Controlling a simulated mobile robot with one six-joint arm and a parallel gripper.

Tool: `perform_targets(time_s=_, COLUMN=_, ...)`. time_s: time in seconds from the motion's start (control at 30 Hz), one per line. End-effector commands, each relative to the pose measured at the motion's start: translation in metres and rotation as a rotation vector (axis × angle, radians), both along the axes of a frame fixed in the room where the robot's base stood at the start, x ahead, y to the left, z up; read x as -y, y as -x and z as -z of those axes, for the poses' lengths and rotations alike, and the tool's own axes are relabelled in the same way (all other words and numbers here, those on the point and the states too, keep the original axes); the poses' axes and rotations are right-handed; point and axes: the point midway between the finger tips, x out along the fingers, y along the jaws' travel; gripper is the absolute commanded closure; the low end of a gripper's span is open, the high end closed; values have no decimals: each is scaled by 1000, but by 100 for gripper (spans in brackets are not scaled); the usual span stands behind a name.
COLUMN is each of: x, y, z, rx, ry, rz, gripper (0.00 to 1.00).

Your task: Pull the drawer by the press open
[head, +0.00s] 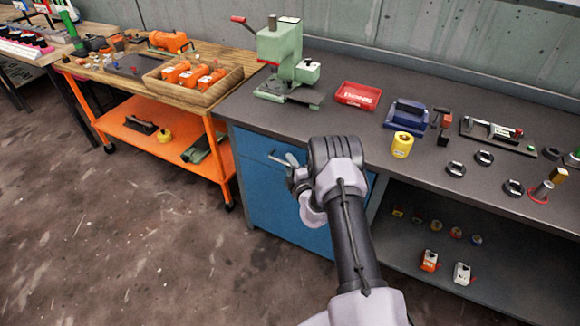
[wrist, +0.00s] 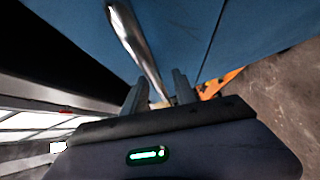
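The blue drawer (head: 255,147) is at the top of a blue cabinet under the dark bench, below the green press (head: 283,55). Its front looks flush with the cabinet, though my arm hides its right part. In the wrist view the blue front (wrist: 220,30) fills the top, and its metal bar handle (wrist: 138,42) runs down toward my fingers. My gripper (wrist: 160,92) is open, with its two fingers apart and the lower end of the handle appearing between them. I cannot tell whether either finger touches it. In the head view my gripper (head: 288,165) is at the drawer front.
On the bench are a red tray (head: 358,95), a blue holder (head: 407,117), a yellow cylinder (head: 402,145) and several dark rings. An orange cart (head: 210,155) stands left of the cabinet. An open shelf (head: 400,240) is to the right. The floor in front is clear.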

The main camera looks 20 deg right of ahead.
Motion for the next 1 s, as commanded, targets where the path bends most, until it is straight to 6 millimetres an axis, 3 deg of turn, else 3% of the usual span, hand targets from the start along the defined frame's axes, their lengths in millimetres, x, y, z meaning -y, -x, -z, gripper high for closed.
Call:
perform_targets(time_s=0.13, x=0, y=0, z=0, rx=0, ry=1, rz=0, gripper=68)
perform_targets(time_s=0.3, x=0, y=0, z=0, rx=0, ry=1, rz=0, gripper=100)
perform_targets(time_s=1.0, x=0, y=1, z=0, rx=0, ry=1, rz=-1, gripper=100)
